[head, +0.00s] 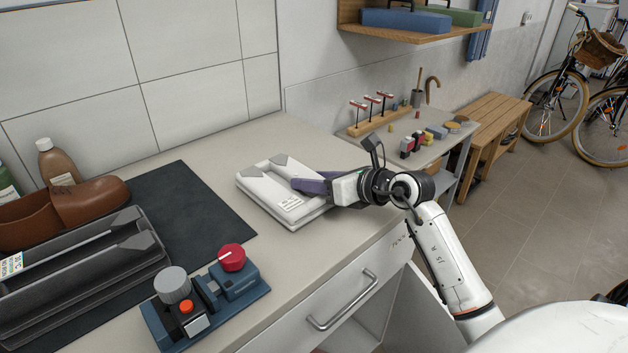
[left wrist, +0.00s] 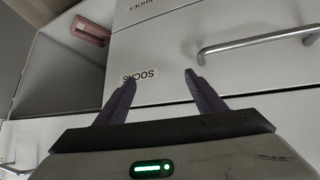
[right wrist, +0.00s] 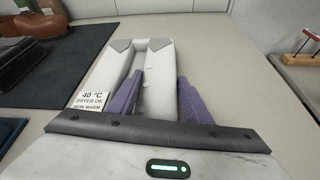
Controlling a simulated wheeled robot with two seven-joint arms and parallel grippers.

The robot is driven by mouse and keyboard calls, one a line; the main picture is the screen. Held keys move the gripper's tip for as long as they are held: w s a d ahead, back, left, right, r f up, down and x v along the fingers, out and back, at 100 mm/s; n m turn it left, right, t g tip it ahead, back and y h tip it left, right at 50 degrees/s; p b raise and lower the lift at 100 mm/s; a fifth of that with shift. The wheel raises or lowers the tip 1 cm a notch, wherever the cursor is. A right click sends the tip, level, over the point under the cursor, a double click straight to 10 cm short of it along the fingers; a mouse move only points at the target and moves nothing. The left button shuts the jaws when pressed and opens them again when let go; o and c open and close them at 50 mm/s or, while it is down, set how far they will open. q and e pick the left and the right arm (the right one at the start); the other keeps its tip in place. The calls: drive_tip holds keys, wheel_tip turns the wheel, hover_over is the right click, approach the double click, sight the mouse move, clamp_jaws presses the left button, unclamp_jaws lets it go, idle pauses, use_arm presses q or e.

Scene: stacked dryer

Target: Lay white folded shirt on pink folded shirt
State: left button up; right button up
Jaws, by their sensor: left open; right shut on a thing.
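The white folded shirt (head: 262,186) lies on the countertop, with a care label on it. In the right wrist view the fingers (right wrist: 160,78) straddle the right-hand fold of the white folded shirt (right wrist: 118,68). My left gripper (left wrist: 159,77) is open and empty before the cabinet front, apart from the pink item. It is outside the head view.
A drawer handle (head: 342,300) and a panel labelled SOCKS (left wrist: 139,75) are at the cabinet front. A small table (head: 450,137) stands beyond.

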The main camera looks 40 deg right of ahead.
drive_tip(key=o, duration=1.2)
